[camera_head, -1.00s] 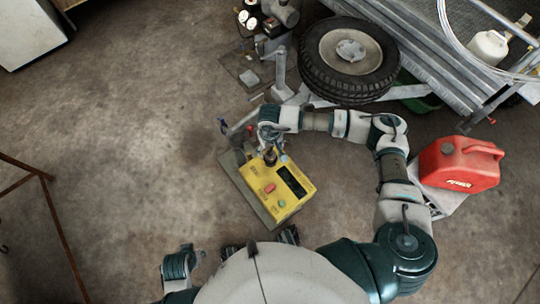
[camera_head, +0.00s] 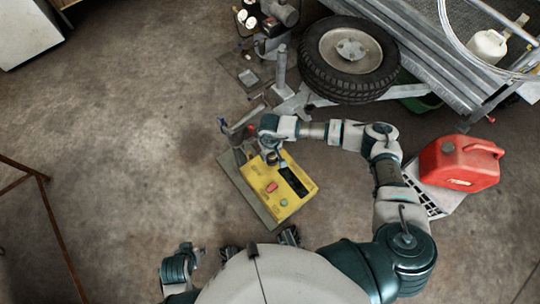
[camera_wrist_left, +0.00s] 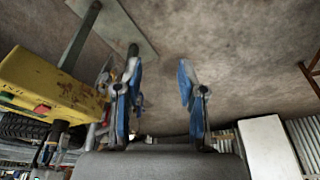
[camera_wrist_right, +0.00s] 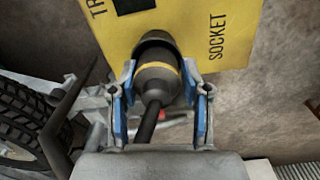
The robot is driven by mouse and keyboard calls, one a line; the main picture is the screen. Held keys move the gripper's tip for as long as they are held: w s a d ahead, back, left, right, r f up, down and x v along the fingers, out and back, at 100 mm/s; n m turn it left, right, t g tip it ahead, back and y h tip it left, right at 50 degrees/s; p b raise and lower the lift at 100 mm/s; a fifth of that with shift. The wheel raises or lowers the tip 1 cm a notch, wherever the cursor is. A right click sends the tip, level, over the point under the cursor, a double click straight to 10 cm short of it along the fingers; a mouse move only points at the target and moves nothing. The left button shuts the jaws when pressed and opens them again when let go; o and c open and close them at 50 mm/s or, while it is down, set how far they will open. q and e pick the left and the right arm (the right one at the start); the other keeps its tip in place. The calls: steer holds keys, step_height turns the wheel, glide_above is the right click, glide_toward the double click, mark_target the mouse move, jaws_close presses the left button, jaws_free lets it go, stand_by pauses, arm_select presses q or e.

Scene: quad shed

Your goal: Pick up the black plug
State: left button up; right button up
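The black plug (camera_wrist_right: 158,88), with a yellow band and a black cable, shows in the right wrist view at the yellow box (camera_wrist_right: 190,30), beside the word SOCKET. My right gripper (camera_wrist_right: 160,85) is open, with one finger on either side of the plug; I cannot tell whether the pads touch it. In the head view my right gripper (camera_head: 270,156) is over the upper left part of the yellow box (camera_head: 275,187) and hides most of the plug. My left gripper (camera_wrist_left: 158,58) is open and empty; the yellow box (camera_wrist_left: 55,88) is at the left of its view.
The box is on a grey stand (camera_head: 236,178) with a post. A wheel (camera_head: 348,50) and a metal trailer (camera_head: 425,40) are behind. A red fuel can (camera_head: 460,163) on a crate (camera_head: 433,195) is at the right. The floor (camera_head: 130,130) at left is clear.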

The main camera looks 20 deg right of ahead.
steer(key=shift+s+a, duration=0.1)
steer(key=c, duration=0.4)
steer(key=shift+d+f, duration=0.15)
steer(key=shift+d, duration=0.45)
steer(key=shift+a+r, duration=0.25)
steer(key=shift+r, duration=0.3)
step_height(320, 180, up, 3)
steer(key=shift+a+f+p, duration=0.1)
steer(key=shift+a+p, duration=0.05)
steer(key=shift+p, duration=0.15)
arm_select(q)
steer(key=shift+g, duration=0.4)
steer(key=shift+s+d+f+p, duration=0.15)
steer(key=shift+f+p, duration=0.2)
steer(key=shift+f, duration=0.75)
steer(key=shift+s+d+f+p, duration=0.1)
steer(key=shift+f+p, duration=0.25)
steer(key=shift+f, duration=0.75)
arm_select(e)
steer(key=shift+s+r, duration=0.2)
steer(key=shift+s, duration=2.45)
steer(key=shift+s+r, duration=0.25)
steer(key=shift+s, duration=2.45)
steer(key=shift+s+r, duration=0.2)
steer(key=shift+s, duration=2.45)
